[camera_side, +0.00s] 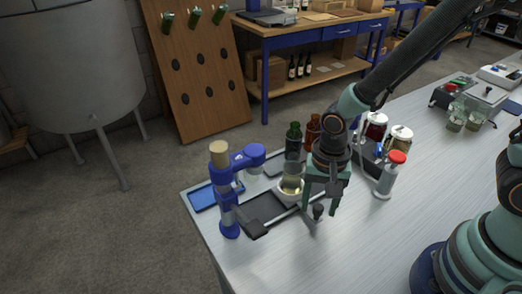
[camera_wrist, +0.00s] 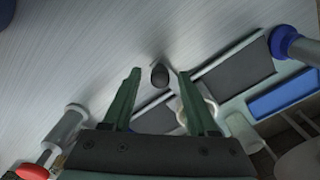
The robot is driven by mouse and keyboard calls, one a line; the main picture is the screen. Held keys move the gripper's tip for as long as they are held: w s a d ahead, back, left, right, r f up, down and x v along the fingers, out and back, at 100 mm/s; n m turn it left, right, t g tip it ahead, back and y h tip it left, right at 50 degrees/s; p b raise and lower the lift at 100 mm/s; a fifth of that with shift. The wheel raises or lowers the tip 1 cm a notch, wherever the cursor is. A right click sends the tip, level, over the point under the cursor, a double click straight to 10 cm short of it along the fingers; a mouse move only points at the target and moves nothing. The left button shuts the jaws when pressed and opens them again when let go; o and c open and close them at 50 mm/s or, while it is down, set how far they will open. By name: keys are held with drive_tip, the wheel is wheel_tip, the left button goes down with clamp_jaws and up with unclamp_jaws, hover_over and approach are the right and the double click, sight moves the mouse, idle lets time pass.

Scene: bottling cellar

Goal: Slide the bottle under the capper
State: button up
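The capper (camera_side: 226,196), a blue column with a blue head (camera_side: 250,156), stands at the table's left corner. Its column shows at the right in the wrist view (camera_wrist: 287,42). A dark track plate (camera_side: 262,211) with pale rails runs from it toward my gripper (camera_side: 319,207). A clear vessel of pale yellow liquid (camera_side: 290,186), seemingly the bottle, stands by the track, left of my gripper; its rim is partly hidden behind a finger in the wrist view. My gripper is open (camera_wrist: 159,77), its fingers either side of a small dark knob (camera_wrist: 159,75). I cannot tell whether they touch it.
Green (camera_side: 293,141) and brown (camera_side: 313,132) bottles stand behind my gripper. Lidded jars (camera_side: 399,140) and a red-capped clear bottle (camera_side: 384,181) stand right of it. A blue tray (camera_side: 203,197) lies beside the capper. The table's front is clear.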

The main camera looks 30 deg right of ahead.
clamp_jaws()
idle(1.3)
